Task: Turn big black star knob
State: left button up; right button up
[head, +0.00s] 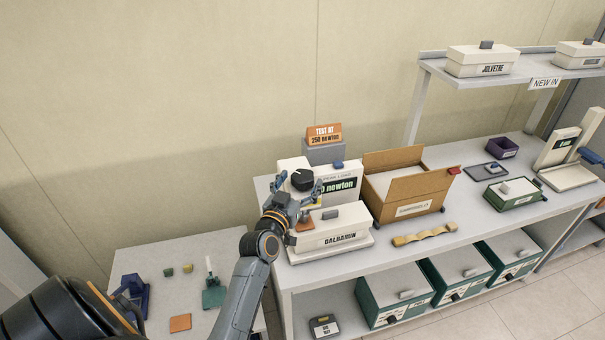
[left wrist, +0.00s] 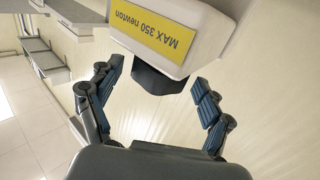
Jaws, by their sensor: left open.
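The big black star knob (head: 302,179) is on the white testing machine (head: 345,172), whose green display reads "newton" with its first digits partly covered. My left gripper (head: 300,184) is open, with one blue-padded finger to either side of the knob in the head view. In the left wrist view the dark knob (left wrist: 157,80) sticks out below the white housing, between the spread fingers of the gripper (left wrist: 156,78). I see a gap between each finger and the knob. My right gripper is not in view.
An orange sign (head: 324,134) reads "TEST AT 250 newton". An open cardboard box (head: 410,190) is to the right. A yellow label (left wrist: 158,37) reads "MAX 350 newton".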

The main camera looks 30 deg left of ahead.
pick_arm(q)
jog(key=shift+w, duration=0.55)
jog(key=shift+w+a, duration=0.15)
jog(key=shift+w, duration=0.2)
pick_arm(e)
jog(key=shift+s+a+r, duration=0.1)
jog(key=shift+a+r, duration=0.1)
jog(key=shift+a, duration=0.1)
pick_arm(q)
jog(key=shift+c, duration=0.2)
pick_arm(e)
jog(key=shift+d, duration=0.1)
